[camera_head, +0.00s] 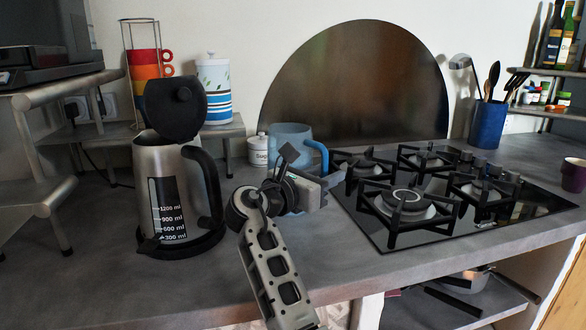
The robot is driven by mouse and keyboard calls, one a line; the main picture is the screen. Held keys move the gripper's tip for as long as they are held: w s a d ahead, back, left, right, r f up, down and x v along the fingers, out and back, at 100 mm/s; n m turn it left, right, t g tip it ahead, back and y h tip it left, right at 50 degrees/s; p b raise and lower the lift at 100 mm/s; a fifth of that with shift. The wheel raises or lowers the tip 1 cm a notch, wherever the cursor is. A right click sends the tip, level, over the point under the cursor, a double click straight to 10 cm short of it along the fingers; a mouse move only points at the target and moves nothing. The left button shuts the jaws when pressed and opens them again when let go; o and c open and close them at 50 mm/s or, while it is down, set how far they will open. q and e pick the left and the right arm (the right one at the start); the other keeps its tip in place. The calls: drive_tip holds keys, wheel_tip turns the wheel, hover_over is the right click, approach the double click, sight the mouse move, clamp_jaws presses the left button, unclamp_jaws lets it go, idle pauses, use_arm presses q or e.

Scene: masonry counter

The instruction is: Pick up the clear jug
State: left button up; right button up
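The clear jug (289,138) is bluish and see-through, with a solid blue handle (321,156) on its right side. It stands upright on the grey counter, just left of the gas hob. My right gripper (322,184) is in front of the jug, level with its lower part, and hides much of that part. The fingers are seen from behind and to the side, so I cannot tell whether they are open or shut, or whether they touch the jug. My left gripper is not in view.
A steel kettle (160,180) with its black lid raised stands left of my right arm. A white sugar pot (258,150) is left of the jug. The black gas hob (375,225) lies to the right. A blue utensil holder (488,124) stands behind the hob.

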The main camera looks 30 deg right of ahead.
clamp_jaws()
idle(1.4)
drive_tip(key=shift+r, duration=0.2)
